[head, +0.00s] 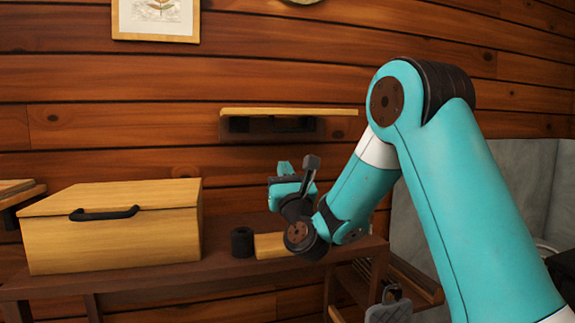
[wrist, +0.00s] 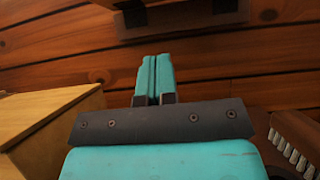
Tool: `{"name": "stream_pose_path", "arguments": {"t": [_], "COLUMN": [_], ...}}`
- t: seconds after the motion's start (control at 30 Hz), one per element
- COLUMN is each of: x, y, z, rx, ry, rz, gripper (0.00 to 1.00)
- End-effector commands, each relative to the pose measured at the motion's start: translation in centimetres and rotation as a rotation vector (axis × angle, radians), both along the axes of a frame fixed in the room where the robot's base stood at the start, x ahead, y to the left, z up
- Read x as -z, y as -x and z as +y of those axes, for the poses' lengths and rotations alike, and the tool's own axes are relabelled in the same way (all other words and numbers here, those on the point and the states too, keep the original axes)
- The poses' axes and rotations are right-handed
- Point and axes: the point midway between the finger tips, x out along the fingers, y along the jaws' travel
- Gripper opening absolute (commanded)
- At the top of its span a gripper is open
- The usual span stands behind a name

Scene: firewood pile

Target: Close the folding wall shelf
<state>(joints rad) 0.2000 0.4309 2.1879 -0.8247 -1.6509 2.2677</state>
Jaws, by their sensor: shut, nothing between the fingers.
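The folding wall shelf (head: 290,112) is a light wooden board standing out level from the plank wall, with dark brackets under it, in the middle of the head view. Its dark underside and wall mount also show at the top of the wrist view (wrist: 195,22). My gripper (head: 284,170) is below the shelf, above the brown table, and apart from the shelf. In the wrist view my gripper's two teal fingers (wrist: 154,75) are pressed together with nothing between them, pointing toward the wall below the shelf.
A wooden box with a dark handle (head: 120,230) stands on the brown table (head: 150,280) to the left. A black cylinder (head: 242,242) and a light wooden block (head: 270,246) stand near my gripper. A brush (wrist: 292,150) shows at right in the wrist view. A grey chair (head: 520,180) stands right.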

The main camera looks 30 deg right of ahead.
Motion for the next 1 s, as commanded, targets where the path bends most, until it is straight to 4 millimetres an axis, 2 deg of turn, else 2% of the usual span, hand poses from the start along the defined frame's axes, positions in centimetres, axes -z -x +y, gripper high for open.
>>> {"name": "stream_pose_path", "arguments": {"t": [0.03,0.23,0.43,0.63,1.0], "x": [-1.4,-3.1,-5.4,-6.2,-6.2], "y": [-0.8,-3.6,-4.0,-4.2,-4.2], "z": [-0.2,-1.0,-1.0,-1.1,-1.1], "rx": [0.001,0.001,0.000,0.000,0.000], "ry": [0.000,0.001,0.002,0.002,0.002], "rz": [0.002,0.002,0.002,0.002,0.002], "gripper": [0.00,0.00,0.00,0.00,0.00]}}
